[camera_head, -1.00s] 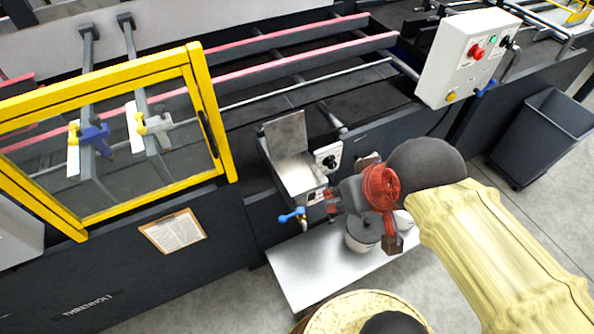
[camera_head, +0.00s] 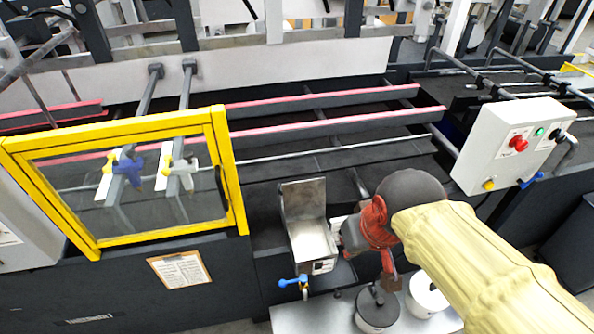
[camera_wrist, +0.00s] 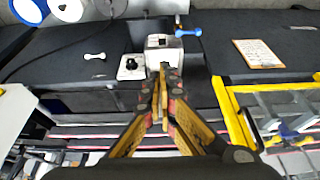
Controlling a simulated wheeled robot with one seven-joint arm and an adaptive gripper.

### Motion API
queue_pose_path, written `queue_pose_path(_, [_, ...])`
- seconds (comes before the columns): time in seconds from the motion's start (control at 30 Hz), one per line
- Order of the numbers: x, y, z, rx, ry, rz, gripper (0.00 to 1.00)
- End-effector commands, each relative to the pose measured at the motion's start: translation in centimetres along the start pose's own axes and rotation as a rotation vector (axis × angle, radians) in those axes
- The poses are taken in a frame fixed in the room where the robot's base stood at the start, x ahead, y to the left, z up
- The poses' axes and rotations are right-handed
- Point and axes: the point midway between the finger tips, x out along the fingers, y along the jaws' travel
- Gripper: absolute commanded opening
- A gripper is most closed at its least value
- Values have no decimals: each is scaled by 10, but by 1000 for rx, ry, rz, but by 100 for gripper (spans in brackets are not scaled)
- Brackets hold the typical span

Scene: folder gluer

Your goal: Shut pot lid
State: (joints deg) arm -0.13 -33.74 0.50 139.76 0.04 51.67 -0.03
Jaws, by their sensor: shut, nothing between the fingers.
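A square metal pot (camera_head: 312,242) is fixed to the side of the machine. Its hinged lid (camera_head: 303,198) stands open, upright at the pot's back edge. My gripper (camera_wrist: 163,75) is shut and empty. In the head view its red and grey body (camera_head: 365,228) is just right of the pot, and the fingertips are hard to make out. In the wrist view the fingers point at the pot's pale front part (camera_wrist: 163,44) and hide much of the pot. I cannot tell whether they touch it.
A knob box (camera_wrist: 131,67) sits beside the pot, and a blue-handled valve (camera_head: 293,282) is at its front. Two pots, one grey-lidded (camera_head: 377,312) and one white (camera_head: 425,297), stand on the shelf below. A yellow-framed guard (camera_head: 232,170) is left; a control box (camera_head: 510,145) is right.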

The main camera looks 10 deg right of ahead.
Motion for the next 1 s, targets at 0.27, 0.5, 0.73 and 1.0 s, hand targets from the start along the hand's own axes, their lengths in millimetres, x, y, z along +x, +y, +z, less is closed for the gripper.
queue_pose_path(0.27, [6,-1,-30,-2,-73,-1,0])
queue_pose_path(0.5, [22,-2,-79,-6,-163,-4,0])
queue_pose_path(0.73, [52,-4,-133,-10,-243,-7,0])
queue_pose_path(1.0, [101,-6,-199,-16,-312,-11,0])
